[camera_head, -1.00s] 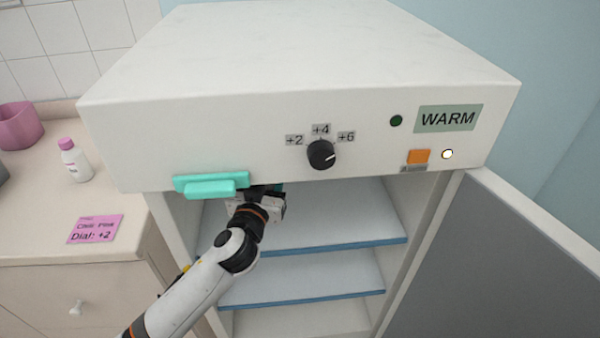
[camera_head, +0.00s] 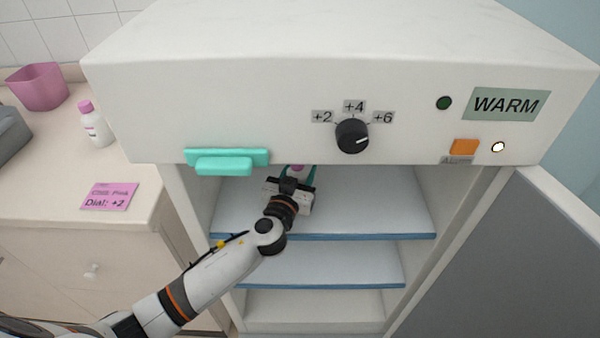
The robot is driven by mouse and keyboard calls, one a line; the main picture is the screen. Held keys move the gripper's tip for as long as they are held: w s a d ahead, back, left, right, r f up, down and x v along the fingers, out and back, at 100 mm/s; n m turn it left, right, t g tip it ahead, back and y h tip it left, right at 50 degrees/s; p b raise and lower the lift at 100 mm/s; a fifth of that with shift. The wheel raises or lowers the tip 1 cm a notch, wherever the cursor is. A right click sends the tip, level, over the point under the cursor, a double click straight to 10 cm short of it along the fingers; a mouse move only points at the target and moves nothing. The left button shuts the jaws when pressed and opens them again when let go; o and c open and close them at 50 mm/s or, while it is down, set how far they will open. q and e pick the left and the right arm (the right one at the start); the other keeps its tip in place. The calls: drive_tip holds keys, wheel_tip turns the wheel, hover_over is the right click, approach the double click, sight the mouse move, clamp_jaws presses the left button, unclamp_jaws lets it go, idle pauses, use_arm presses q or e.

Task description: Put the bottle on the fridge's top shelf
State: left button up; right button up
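The fridge (camera_head: 340,45) stands open in the middle of the view. My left gripper (camera_head: 298,172) reaches in over the top shelf (camera_head: 375,205), just under the fridge's upper housing. Another white bottle with a pink cap (camera_head: 95,123) stands upright on the counter at the left. My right gripper is not in view.
A black dial (camera_head: 352,136) points toward +6 beside a WARM sign (camera_head: 505,103). The open door (camera_head: 500,265) is at the right. A lower shelf (camera_head: 330,265) is empty. A pink note (camera_head: 110,197) and pink bin (camera_head: 38,87) are on the counter.

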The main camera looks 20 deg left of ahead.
use_arm(q)
drive_tip(key=shift+f, duration=0.15)
drive_tip(key=o, duration=1.1)
drive_tip(key=shift+c, duration=0.2)
drive_tip(key=shift+r, duration=0.25)
drive_tip(key=s+b, duration=0.1)
drive_tip(key=s, duration=0.4)
drive_tip(key=s+b, duration=0.1)
drive_tip(key=s, duration=0.5)
drive_tip(key=shift+s+a+f, duration=0.2)
drive_tip(key=shift+s+r, duration=0.1)
drive_tip(key=shift+s, duration=0.2)
